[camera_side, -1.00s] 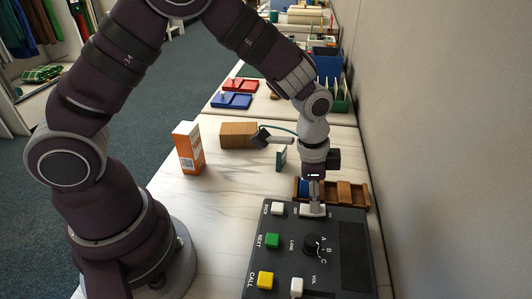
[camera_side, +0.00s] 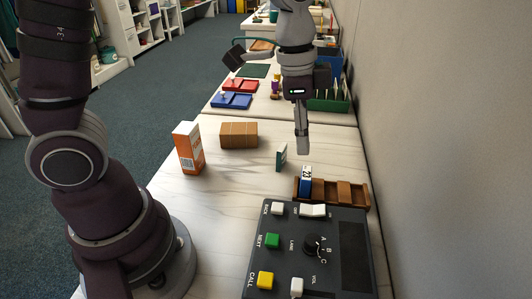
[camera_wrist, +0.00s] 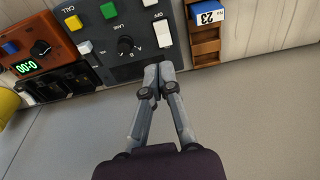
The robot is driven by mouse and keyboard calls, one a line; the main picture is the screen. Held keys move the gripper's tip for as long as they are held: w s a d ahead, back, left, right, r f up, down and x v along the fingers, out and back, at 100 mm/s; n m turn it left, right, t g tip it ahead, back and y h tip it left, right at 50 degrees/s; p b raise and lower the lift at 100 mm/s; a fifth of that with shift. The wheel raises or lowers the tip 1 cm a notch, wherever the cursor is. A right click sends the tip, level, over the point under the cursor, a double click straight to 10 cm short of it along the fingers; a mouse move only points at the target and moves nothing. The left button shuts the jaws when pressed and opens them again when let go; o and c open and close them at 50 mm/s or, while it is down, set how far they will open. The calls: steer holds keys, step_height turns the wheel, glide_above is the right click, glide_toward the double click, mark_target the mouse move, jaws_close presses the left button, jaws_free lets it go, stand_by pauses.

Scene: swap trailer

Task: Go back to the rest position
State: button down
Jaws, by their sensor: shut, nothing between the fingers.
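The gripper is apart from the panel.
The brown wooden rack (camera_side: 345,193) behind the panel holds a blue-and-white block marked 23 (camera_side: 307,175). An orange-and-white box (camera_side: 188,148) and a brown block (camera_side: 238,134) stand to the left. A grey wall (camera_side: 440,130) bounds the right.

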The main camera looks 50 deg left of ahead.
steer(key=shift+s+a+r, duration=0.15)
steer(key=shift+r, duration=0.35)
steer(key=s+a+r+n+t+y, duration=0.1)
steer(key=s+a+r+n+t, duration=0.1)
steer(key=s+a+n+t, duration=0.2)
steer(key=s+a+n, duration=0.2)
steer(key=s+n, duration=0.2)
steer(key=n, duration=0.1)
steer(key=shift+s+a+r, duration=0.3)
steer(key=shift+s+r, duration=0.05)
steer(key=shift+s, duration=0.05)
